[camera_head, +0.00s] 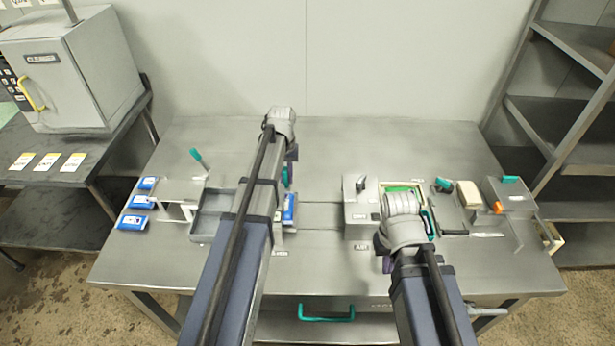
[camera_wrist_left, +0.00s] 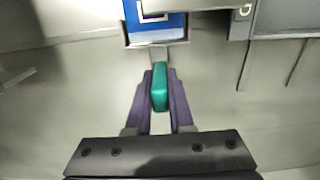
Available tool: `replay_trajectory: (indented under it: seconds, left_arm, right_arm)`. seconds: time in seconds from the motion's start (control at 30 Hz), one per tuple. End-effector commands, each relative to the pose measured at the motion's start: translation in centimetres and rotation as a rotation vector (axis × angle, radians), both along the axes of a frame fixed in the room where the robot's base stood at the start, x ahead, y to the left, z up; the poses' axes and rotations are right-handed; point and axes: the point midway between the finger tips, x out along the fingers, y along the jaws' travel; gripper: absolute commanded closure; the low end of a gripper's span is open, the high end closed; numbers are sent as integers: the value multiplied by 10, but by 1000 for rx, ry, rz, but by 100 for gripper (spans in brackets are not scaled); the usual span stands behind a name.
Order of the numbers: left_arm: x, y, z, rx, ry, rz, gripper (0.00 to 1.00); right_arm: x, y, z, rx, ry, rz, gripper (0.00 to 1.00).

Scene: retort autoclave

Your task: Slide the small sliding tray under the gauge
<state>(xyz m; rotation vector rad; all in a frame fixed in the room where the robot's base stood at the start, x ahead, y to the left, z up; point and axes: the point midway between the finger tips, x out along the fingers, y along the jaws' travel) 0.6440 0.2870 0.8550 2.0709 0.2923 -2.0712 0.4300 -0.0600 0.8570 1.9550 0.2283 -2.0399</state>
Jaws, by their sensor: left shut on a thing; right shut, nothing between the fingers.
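My left gripper (camera_wrist_left: 160,78) is shut on a teal handle (camera_wrist_left: 160,90), with a purple finger on each side. A grey stem joins the handle to a small tray holding a blue block (camera_wrist_left: 156,27). In the head view the blue block (camera_head: 290,209) shows just right of my left arm, which hides much of the tray and gripper. The handle (camera_head: 285,175) is on the block's far side. My right gripper (camera_head: 388,264) is shut and empty, partly hidden by its wrist, by the grey box. I cannot tell for certain which fixture is the gauge.
A grey stand (camera_head: 183,190) with a teal lever and several blue blocks (camera_head: 138,202) are at the left. An open grey bin (camera_head: 208,226) is beside my left arm. A grey box (camera_head: 361,214) stands right of centre. The table's back is clear.

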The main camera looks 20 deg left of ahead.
Motion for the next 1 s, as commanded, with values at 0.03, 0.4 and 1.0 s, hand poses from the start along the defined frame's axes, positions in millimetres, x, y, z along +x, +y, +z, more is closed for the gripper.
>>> replay_trajectory:
  seconds: [0.03, 0.4, 1.0]
  left_arm:
    - [-3, 11, 0, 0, 0, 5, 100]
    - [-9, 32, 0, 2, 0, 0, 100]
    - [-9, 31, 0, 1, 0, 0, 50]
  right_arm:
    - [0, 0, 0, 0, 0, 0, 100]
    - [0, 0, 0, 0, 0, 0, 100]
    - [0, 0, 0, 0, 0, 0, 100]
